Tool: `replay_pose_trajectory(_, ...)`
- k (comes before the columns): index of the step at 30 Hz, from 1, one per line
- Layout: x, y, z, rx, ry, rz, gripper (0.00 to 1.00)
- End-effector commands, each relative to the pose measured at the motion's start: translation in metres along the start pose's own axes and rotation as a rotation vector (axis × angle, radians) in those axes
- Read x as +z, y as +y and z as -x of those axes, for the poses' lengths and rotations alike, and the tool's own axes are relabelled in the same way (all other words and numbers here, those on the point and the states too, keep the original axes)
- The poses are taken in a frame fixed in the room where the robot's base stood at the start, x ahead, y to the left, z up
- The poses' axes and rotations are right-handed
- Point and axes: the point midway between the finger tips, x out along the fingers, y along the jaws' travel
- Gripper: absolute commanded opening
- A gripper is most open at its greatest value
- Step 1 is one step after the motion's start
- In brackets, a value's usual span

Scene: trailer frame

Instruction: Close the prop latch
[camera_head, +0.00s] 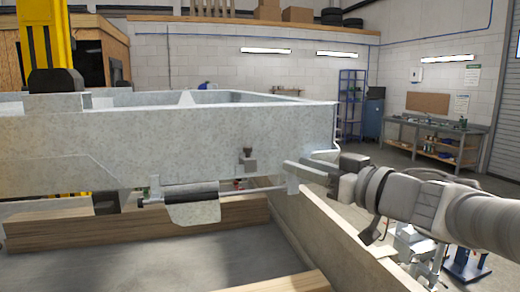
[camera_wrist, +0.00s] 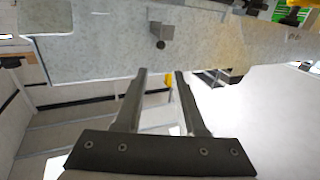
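The grey galvanised trailer frame (camera_head: 180,140) spans the left and middle of the head view. A small grey block with a dark knob, probably the prop latch (camera_head: 249,160), sits on its lower side face. The same block also shows in the wrist view (camera_wrist: 160,38), beyond the fingertips and roughly centred between them. Whether the latch is open or shut I cannot tell. My gripper (camera_head: 300,164) is right of the block, near the frame's right corner. Its two fingers are apart and empty in the wrist view (camera_wrist: 161,73), with no visible contact with the block.
A dark roller on a rod (camera_head: 190,193) hangs under the frame, left of my gripper. A wooden beam (camera_head: 130,223) lies below it. A pale rail (camera_head: 335,240) runs under my arm. A workbench (camera_head: 435,135) stands far back right, with open floor before it.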

Motion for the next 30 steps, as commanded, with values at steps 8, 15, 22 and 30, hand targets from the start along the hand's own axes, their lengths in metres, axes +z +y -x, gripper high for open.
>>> replay_pose_trajectory(8, 0.0, -0.001, -0.041, -0.005, -0.001, -0.001, 0.39)
replay_pose_trajectory(15, 0.0, -0.002, -0.095, -0.005, 0.0, -0.001, 0.39)
replay_pose_trajectory(22, 0.0, -0.001, -0.141, -0.003, 0.0, -0.002, 0.39)
replay_pose_trajectory(30, -0.001, -0.001, -0.169, -0.002, 0.001, 0.0, 0.39)
